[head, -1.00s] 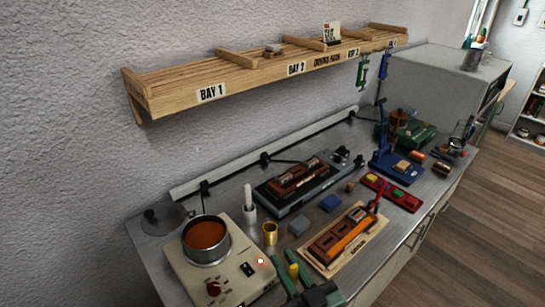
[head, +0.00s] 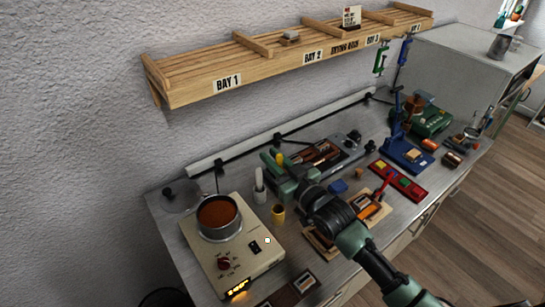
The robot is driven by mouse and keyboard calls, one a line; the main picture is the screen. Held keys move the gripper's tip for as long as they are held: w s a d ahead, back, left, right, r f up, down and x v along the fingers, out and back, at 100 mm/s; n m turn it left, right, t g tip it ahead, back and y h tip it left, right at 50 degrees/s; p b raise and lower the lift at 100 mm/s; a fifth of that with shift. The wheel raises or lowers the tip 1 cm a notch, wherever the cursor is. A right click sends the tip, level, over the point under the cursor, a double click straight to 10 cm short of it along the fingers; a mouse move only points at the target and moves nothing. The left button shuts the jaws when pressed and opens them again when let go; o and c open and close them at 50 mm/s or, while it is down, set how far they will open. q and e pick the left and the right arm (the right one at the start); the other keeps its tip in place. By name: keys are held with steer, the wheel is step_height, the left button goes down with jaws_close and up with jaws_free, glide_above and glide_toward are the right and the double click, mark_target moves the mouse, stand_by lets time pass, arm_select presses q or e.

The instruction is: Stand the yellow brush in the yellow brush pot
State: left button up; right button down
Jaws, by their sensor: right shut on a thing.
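The yellow brush pot (head: 278,214) is a small yellow cup standing on the steel bench, right of the hot plate. My right gripper (head: 277,170) reaches in from the lower right, above and behind the pot as seen here. Its green fingers are shut on the yellow brush (head: 279,158), of which only a short yellow part shows between them. The rest of the brush is hidden by the gripper. The brush is apart from the pot in the picture. My left gripper is not in view.
A white pot with a white brush (head: 259,186) stands close left of the yellow pot. The hot plate (head: 225,262) carries a pan of brown liquid (head: 218,216). A dark fixture (head: 335,152) lies behind my gripper. A wooden shelf (head: 290,55) runs along the wall above.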

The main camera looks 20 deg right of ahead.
step_height(320, 180, down, 11)
steer(key=b, duration=0.8)
steer(key=shift+b, duration=0.3)
steer(key=shift+r, duration=0.1)
steer(key=c, duration=1.3)
jaws_free()
steer(key=shift+o, duration=0.2)
steer(key=shift+s+d, duration=0.1)
steer(key=shift+s, duration=0.3)
steer(key=b+v, duration=0.1)
steer(key=v, duration=0.6)
steer(key=shift+b, duration=0.4)
